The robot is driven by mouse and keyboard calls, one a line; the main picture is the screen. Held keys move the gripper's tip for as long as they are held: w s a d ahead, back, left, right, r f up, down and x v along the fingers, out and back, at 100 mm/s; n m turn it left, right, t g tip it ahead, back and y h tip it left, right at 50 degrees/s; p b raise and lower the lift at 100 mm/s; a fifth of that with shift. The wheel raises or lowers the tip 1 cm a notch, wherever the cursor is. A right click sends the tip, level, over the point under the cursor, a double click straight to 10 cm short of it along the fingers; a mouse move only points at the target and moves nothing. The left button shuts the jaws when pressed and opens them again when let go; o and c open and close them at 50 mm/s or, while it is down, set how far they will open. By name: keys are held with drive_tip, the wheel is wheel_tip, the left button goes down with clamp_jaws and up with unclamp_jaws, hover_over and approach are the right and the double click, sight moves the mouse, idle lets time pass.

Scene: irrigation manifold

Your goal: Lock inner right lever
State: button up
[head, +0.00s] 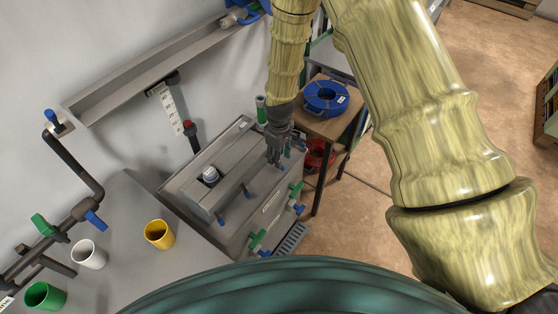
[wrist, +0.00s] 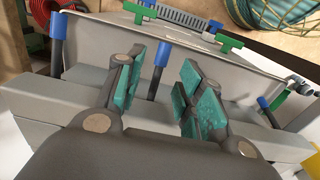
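The fingers are apart, and I see no contact with the lever. In the head view my gripper (head: 275,160) is over the right part of the box and largely hides this lever. Other blue-tipped levers stand to the left (wrist: 56,35) and right (wrist: 266,112) in the wrist view.
Green valve handles (head: 256,240) line the box's front side. A wooden stand (head: 325,127) with a blue hose coil (head: 325,98) is close on the right. Yellow (head: 159,234), white (head: 89,254) and green (head: 44,296) cups stand at the left.

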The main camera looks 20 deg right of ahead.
drive_tip(key=shift+f+p, duration=0.6)
drive_tip(key=shift+f, duration=1.45)
clamp_jaws()
